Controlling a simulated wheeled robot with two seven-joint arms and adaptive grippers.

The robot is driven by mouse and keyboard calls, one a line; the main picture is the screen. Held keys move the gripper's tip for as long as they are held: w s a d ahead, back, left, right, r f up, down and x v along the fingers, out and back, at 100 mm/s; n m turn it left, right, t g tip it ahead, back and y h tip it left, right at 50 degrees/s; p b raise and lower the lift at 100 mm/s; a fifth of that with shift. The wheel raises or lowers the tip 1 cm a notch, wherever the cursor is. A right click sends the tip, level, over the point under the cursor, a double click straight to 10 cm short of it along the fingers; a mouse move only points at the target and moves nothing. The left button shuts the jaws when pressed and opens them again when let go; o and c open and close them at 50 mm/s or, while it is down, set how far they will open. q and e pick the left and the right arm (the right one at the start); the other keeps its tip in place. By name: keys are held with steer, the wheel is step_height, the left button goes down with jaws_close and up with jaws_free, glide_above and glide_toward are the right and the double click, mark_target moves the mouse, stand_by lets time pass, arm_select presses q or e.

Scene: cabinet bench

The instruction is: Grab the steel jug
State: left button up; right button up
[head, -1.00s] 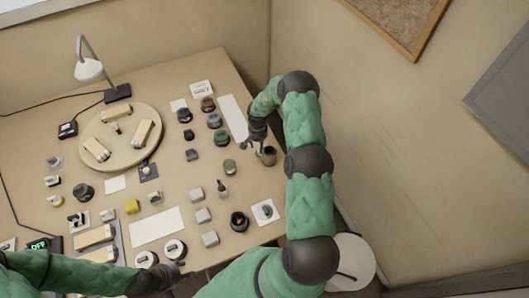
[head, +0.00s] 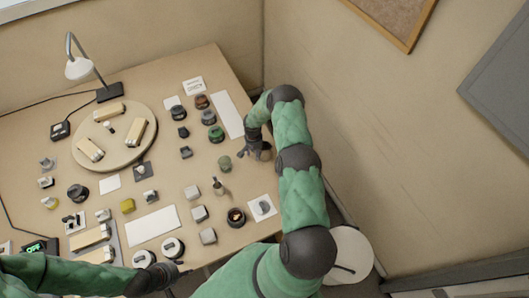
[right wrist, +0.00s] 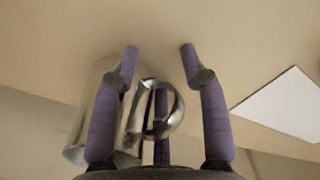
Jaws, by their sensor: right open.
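The steel jug (right wrist: 100,112) is shiny and stands at the left in the right wrist view. Its curved handle reaches between the spread purple fingers of my right gripper (right wrist: 159,49). The fingers are open and not closed on the handle; I cannot tell whether the left finger touches the jug.
A long white sheet (head: 228,114) lies behind. Several small items crowd the table, with a round board (head: 116,137) at the left.

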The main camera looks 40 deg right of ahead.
steer(key=shift+c, duration=0.3)
jaws_close()
steer(key=shift+r, duration=0.25)
